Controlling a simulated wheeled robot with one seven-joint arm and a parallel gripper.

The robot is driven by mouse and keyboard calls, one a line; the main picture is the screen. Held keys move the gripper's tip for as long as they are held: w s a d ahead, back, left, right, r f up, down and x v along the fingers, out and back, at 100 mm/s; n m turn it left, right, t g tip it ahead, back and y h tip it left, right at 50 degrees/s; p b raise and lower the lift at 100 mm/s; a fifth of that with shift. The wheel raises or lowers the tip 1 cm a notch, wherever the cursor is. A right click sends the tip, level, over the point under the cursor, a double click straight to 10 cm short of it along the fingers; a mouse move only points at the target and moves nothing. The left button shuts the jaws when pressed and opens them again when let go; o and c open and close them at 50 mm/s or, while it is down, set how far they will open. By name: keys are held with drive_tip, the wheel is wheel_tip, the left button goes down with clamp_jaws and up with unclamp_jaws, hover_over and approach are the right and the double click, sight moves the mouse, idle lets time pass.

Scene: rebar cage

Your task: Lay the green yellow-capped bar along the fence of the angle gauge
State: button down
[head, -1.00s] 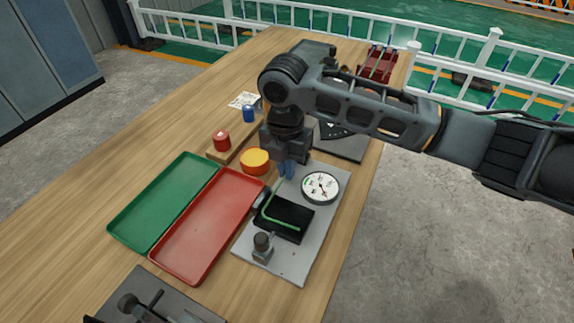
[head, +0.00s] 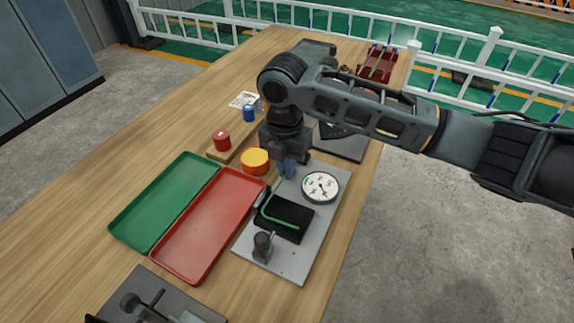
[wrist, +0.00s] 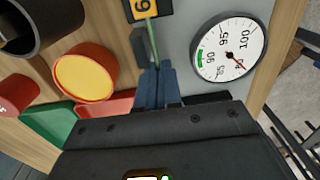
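The green bar (head: 266,207) is bent and lies on the black block of the angle gauge (head: 292,262), a grey plate with a white dial (head: 320,187). In the wrist view the bar (wrist: 152,42) runs from my fingertips toward a yellow number label (wrist: 145,8). I cannot make out a yellow cap on it. My gripper (head: 287,170) points down over the plate, left of the dial. Its blue fingers (wrist: 157,75) are close together and look shut on the bar's end. The dial (wrist: 229,48) shows a red needle. The fence is hard to pick out.
A green tray (head: 165,202) and a red tray (head: 208,227) lie left of the plate. An orange round pot (head: 255,161), a red cylinder (head: 222,141) and a blue cylinder (head: 249,115) stand nearby. A red fixture (head: 377,65) is at the far end. The table's left side is clear.

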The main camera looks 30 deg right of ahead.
drive_tip(key=shift+w+a, duration=0.1)
drive_tip(key=shift+w, duration=0.05)
drive_tip(key=c, duration=1.8)
unclamp_jaws()
drive_tip(key=o, duration=0.6)
wheel_tip(320, 180, up, 8)
drive_tip(key=shift+w+f+b, duration=0.1)
drive_tip(key=shift+b, duration=0.35)
wheel_tip(320, 180, up, 6)
drive_tip(key=p, duration=0.5)
drive_tip(key=shift+a, duration=0.1)
